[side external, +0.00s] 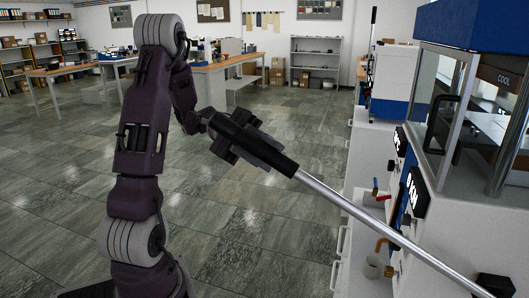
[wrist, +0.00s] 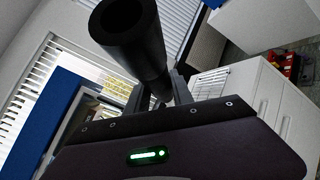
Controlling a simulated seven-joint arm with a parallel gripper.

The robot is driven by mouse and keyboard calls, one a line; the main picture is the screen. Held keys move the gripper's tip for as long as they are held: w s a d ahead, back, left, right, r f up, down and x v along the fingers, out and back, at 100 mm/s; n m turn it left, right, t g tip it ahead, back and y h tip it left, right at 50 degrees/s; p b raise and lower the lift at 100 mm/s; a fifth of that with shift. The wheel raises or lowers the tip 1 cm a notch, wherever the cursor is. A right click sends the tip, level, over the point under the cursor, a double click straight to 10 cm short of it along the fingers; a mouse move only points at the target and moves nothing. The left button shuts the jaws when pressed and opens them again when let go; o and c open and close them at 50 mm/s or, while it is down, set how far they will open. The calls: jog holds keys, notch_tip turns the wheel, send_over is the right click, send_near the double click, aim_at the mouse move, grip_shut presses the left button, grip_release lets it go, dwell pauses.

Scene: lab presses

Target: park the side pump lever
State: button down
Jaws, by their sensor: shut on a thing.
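The side pump lever is a long silver rod (side external: 375,222) with a black grip (side external: 285,164). It slants from the lower right, in front of the press, up to the left. My gripper (side external: 250,141) is shut on the black grip near its upper end. In the wrist view the grip (wrist: 135,40) shows its round hollow end toward the camera and passes between my fingers (wrist: 152,97). The lever's lower end runs to a dark fitting (side external: 496,286) at the bottom right corner; its joint there is not clear.
The press (side external: 462,110) has a glazed door with a black handle (side external: 440,122). Another upright thin rod (side external: 368,50) stands behind. The tiled floor (side external: 235,235) is open.

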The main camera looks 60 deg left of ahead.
jog(key=w+d+r+y, duration=0.1)
jog(key=w+d+r, duration=0.2)
jog(key=r, duration=0.2)
jog(key=w+d+r+n+y, duration=0.1)
jog(key=w+d+r, duration=0.2)
jog(key=r, duration=0.3)
jog(key=w+d+r+n+g+y, duration=0.1)
jog(key=w+d+r, duration=0.3)
jog(key=r, duration=0.2)
jog(key=shift+y, duration=0.4)
jog(key=shift+w, duration=0.1)
jog(key=c, duration=1.1)
grip_release()
jog(key=v, duration=0.7)
jog(key=shift+a, duration=0.1)
